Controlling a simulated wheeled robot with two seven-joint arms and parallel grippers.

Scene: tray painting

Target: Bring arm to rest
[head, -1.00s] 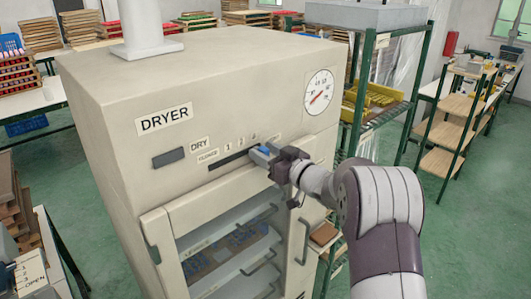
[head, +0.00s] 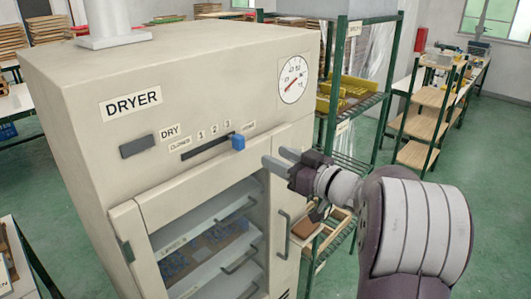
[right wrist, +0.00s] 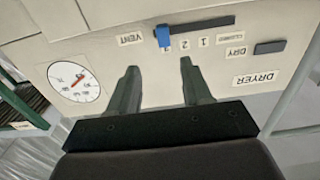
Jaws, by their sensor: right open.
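The cream dryer (head: 110,160) stands at the left and middle of the head view, with a blue slider knob (head: 238,142) on the right part of its front slot. The knob also shows in the right wrist view (right wrist: 163,37), near the number 3. My right gripper (head: 275,157) is open and empty, in front of the dryer to the right of the knob and apart from it. Its two fingers show in the right wrist view (right wrist: 158,75), with nothing between them. My left gripper is not in view.
The dryer's glazed door (head: 215,235) has a handle (head: 284,235), close below my right gripper. A green-framed rack (head: 345,130) with yellow trays stands right behind my right arm. Wooden shelves (head: 425,125) stand farther back. Green floor is open at the right.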

